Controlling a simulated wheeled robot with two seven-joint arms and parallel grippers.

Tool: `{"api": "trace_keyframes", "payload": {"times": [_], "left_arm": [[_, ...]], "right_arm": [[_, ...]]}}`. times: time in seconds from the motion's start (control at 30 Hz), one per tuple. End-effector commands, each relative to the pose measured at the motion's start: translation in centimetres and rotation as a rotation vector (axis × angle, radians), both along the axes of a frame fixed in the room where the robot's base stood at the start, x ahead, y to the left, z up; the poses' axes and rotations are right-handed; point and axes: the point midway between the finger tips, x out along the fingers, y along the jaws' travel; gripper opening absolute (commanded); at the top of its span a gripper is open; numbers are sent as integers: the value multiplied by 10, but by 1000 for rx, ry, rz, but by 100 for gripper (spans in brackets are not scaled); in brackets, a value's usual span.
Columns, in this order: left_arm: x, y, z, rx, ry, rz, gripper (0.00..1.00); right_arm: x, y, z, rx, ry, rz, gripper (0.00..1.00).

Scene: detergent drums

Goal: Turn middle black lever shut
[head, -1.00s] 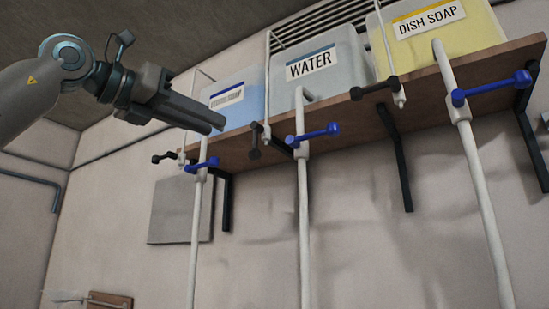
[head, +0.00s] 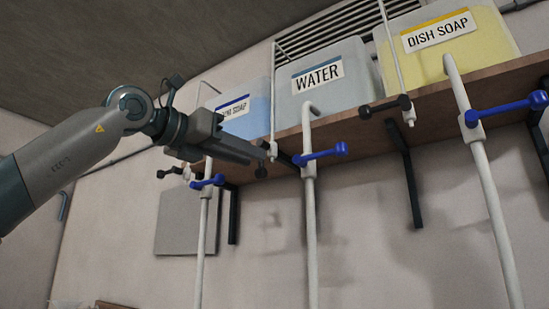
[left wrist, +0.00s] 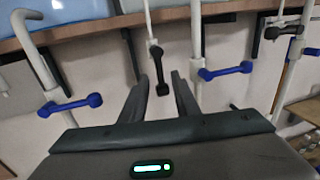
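The middle black lever (left wrist: 157,70) hangs roughly vertical on a thin white pipe, between two blue levers in the left wrist view. My left gripper (head: 258,155) reaches in from the left, just under the shelf edge. In the left wrist view its fingers (left wrist: 160,85) are apart, with the lever seen between and beyond their tips. I cannot tell whether they touch it. My right gripper is not in view.
Blue levers stand on the water pipe (head: 320,154) and the left pipe (head: 207,181). The right black lever (head: 385,106) lies roughly horizontal. The water drum (head: 345,95) and dish soap drum (head: 485,45) stand on the brown shelf (head: 440,93). Black brackets are below.

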Motion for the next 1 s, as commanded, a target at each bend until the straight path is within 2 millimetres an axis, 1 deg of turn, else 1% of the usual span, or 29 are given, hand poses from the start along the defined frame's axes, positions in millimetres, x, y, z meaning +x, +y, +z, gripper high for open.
{"api": "trace_keyframes", "payload": {"times": [0.03, 0.3, 0.5, 0.67, 0.93, 0.97, 1.0], "left_arm": [[7, -8, 3, 2, 3, -1, 28], [39, -42, 3, 2, 3, -1, 28], [54, -58, 2, 0, 3, 0, 28], [59, -63, 0, -1, 1, 1, 28], [59, -63, 0, -1, 1, 1, 28], [59, -63, 0, -1, 1, 1, 26], [59, -63, 0, -1, 1, 1, 16]], "right_arm": [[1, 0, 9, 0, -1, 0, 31], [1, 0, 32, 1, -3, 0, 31], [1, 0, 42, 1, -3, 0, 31], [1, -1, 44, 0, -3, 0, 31], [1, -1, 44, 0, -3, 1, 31], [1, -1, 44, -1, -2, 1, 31], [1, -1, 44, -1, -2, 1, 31]]}}
